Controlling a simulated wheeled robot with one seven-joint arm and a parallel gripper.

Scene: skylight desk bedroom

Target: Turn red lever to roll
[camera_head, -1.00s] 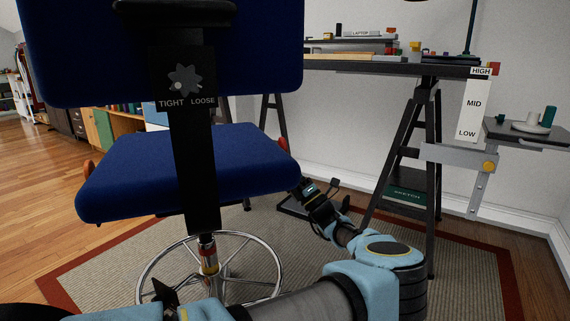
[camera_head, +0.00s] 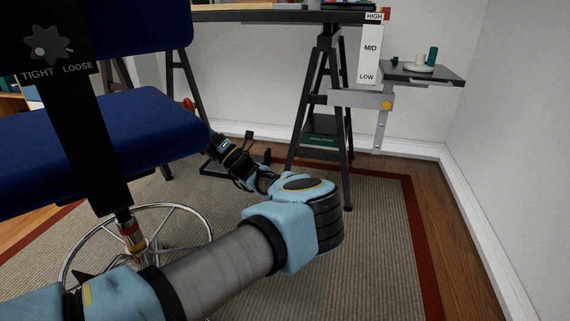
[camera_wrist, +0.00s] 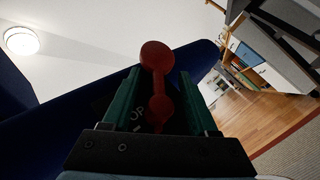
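The red lever (camera_head: 188,104) shows at the right edge of the blue chair seat (camera_head: 95,150) in the head view. In the wrist view the red lever (camera_wrist: 158,82) has a round knob and a thin stem. It stands between the two green fingers of my gripper (camera_wrist: 159,72), which are apart with gaps on both sides of it. Behind it is a dark plate with white letters, partly hidden. In the head view my gripper is just below and right of the lever, by the seat edge; its fingertips are hard to make out there.
The chair's back post carries a knob marked TIGHT and LOOSE (camera_head: 48,45). The chrome foot ring (camera_head: 135,240) is below. A desk trestle (camera_head: 325,110) and side shelf (camera_head: 425,76) stand to the right. Rug (camera_head: 375,240) in front of the trestle is clear.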

